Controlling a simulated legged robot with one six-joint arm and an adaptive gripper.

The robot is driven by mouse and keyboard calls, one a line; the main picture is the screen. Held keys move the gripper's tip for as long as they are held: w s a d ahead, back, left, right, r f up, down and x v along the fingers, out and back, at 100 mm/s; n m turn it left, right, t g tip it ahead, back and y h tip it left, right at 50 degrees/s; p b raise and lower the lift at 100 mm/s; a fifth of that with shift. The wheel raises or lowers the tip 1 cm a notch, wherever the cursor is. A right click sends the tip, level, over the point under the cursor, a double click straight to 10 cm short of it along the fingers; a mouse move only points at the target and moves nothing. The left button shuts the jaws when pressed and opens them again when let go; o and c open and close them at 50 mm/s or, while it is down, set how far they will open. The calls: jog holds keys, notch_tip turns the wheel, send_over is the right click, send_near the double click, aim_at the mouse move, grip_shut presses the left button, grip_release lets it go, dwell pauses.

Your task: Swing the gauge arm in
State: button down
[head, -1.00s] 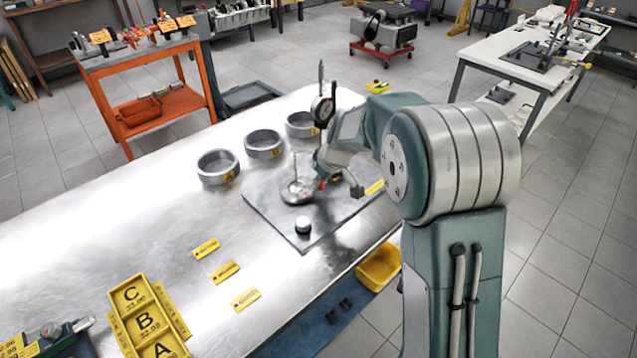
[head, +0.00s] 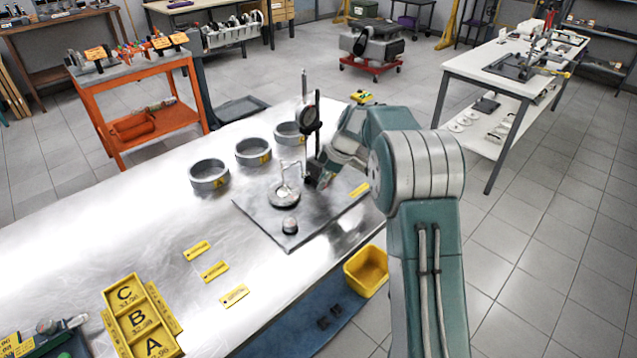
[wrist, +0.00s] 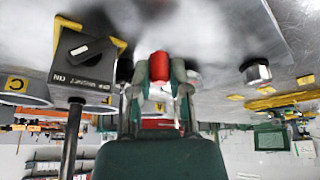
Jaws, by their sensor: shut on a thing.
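The gauge stand has a dark upright post (head: 317,137) with a round dial gauge (head: 308,116) near its top. It stands on the dark square plate (head: 265,225). A round metal piece (head: 284,196) with a thin upright rod sits on the plate, left of the stand. In the wrist view the stand's block base (wrist: 82,62) and post (wrist: 70,140) are at the left. My gripper (wrist: 160,82) is shut on a red grip (wrist: 159,66). In the head view my gripper (head: 325,180) is beside the stand, and its fingers are partly hidden.
Three metal rings (head: 209,174) stand in a row behind the plate. A small dark-and-silver knob (head: 290,225) sits at the plate's front. Yellow tags (head: 215,270) and a yellow lettered tray (head: 138,322) lie on the table. A yellow bin (head: 366,270) is beside the table's edge.

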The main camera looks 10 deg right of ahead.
jog(key=shift+w+d+f+n, duration=0.1)
jog(key=shift+d+f+n, duration=0.1)
jog(key=shift+n, duration=0.2)
jog(key=c, duration=0.6)
grip_release()
jog(key=shift+w+g, duration=0.1)
jog(key=shift+g, duration=0.2)
jog(key=shift+r, duration=0.1)
jog(key=shift+v, duration=6)
